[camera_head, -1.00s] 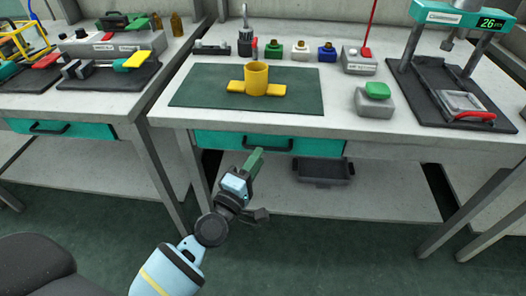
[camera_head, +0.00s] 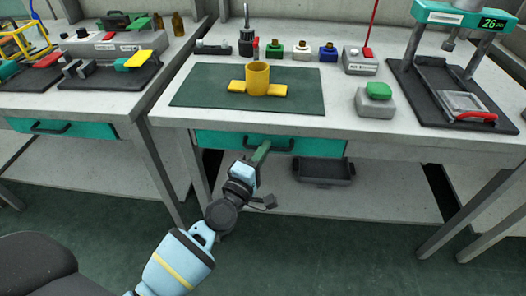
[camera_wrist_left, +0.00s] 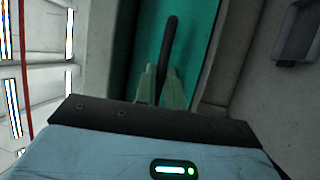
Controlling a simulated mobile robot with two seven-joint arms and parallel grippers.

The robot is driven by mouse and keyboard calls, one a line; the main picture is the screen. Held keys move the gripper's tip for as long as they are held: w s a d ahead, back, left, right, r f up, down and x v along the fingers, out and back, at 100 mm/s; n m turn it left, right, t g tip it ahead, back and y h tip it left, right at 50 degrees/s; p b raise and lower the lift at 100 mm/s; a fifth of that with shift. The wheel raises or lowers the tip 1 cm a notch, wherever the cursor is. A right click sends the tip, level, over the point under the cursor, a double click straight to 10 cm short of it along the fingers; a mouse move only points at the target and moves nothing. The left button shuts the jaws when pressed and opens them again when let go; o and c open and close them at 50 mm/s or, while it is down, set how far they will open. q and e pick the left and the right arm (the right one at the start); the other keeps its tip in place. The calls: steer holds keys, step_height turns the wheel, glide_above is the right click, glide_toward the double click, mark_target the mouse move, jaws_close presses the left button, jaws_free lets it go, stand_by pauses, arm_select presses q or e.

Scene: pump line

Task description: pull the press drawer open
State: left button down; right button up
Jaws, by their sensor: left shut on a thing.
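The press drawer (camera_head: 318,147) has a teal front and sits under the front edge of the middle bench; I see no gap showing it pulled out. Its black bar handle (camera_head: 284,146) also shows in the left wrist view (camera_wrist_left: 169,38), running up between the fingers. My left gripper (camera_head: 262,152) has greenish fingers and is shut on the handle, its arm reaching up from below. In the left wrist view, the left gripper's fingers (camera_wrist_left: 161,84) lie on either side of the bar. My right gripper is in neither current view.
The bench top (camera_head: 340,130) holds a green mat (camera_head: 200,88) with a yellow pipe part (camera_head: 257,78). A black tray (camera_head: 323,171) rests on the lower shelf. Another teal drawer (camera_head: 90,130) is in the left bench. A bench leg (camera_head: 197,165) stands left of my gripper.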

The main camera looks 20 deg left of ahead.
arm_select(q)
steer(key=s+d+p, duration=0.1)
steer(key=s+d, duration=0.2)
steer(key=s, duration=0.9)
steer(key=s+d+p, duration=0.2)
steer(key=s+d, duration=0.2)
steer(key=s, duration=0.8)
steer(key=shift+s, duration=0.25)
steer(key=c, duration=1.5)
jaws_free()
steer(key=d+v, duration=0.1)
steer(key=v, duration=0.6)
steer(key=shift+s+a+b, duration=0.35)
steer(key=shift+s+a, duration=0.05)
steer(key=shift+a, duration=0.15)
